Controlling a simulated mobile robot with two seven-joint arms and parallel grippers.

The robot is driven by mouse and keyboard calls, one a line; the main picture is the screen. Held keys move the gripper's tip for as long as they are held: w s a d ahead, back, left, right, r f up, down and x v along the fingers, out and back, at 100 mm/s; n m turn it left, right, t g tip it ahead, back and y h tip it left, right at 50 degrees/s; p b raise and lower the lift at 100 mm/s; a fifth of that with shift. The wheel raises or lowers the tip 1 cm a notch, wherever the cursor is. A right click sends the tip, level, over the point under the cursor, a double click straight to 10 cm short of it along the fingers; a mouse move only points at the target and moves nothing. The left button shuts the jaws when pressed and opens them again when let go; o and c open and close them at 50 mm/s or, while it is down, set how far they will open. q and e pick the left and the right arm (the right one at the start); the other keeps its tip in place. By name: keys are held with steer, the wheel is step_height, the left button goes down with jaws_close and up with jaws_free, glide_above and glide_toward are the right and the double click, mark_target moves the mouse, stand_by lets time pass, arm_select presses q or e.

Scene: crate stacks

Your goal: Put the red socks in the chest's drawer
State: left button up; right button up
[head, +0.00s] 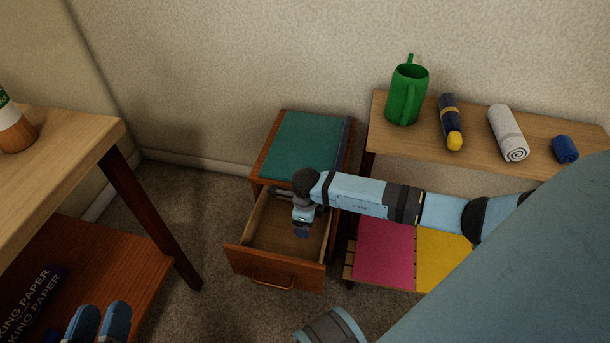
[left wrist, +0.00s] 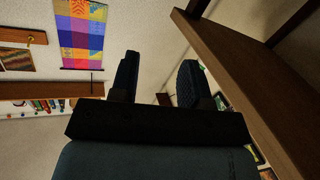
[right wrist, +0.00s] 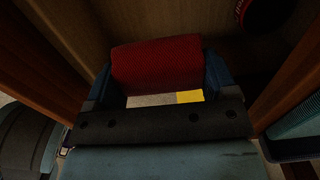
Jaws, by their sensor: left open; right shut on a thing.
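The chest (head: 263,157) stands against the wall with its drawer (head: 262,262) pulled out. My right gripper (head: 302,231) points down over the open drawer. In the right wrist view my right gripper (right wrist: 158,78) is shut on the red socks (right wrist: 157,60), a rolled red bundle between its fingers. Wooden walls surround them there; whether the socks touch the drawer bottom I cannot tell. In the head view the socks are hidden. My left gripper (head: 100,325) is open and empty at the bottom left, and also shows in the left wrist view (left wrist: 158,78).
A teal flat item (head: 305,142) covers the chest top. A bench (head: 475,154) at right holds a green mug (head: 407,95), a blue-and-yellow item (head: 450,122), a grey roll (head: 508,133) and a blue roll (head: 565,149). A wooden table (head: 62,150) stands left.

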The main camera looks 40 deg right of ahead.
step_height(320, 180, down, 4)
steer(key=shift+f+b, duration=0.1)
steer(key=shift+b, duration=0.45)
steer(key=shift+f, duration=0.55)
step_height(320, 180, down, 4)
steer(key=shift+f+b, duration=0.1)
steer(key=shift+b, duration=1.05)
arm_select(q)
steer(key=shift+w+a+f+m, duration=0.25)
steer(key=shift+w+m, duration=0.15)
steer(key=shift+m, duration=0.15)
steer(key=shift+w+a+f+m, duration=0.25)
steer(key=shift+w+m, duration=0.15)
steer(key=shift+m, duration=0.15)
arm_select(e)
steer(key=o, duration=0.8)
steer(key=shift+f, duration=0.1)
arm_select(q)
steer(key=shift+f, duration=0.15)
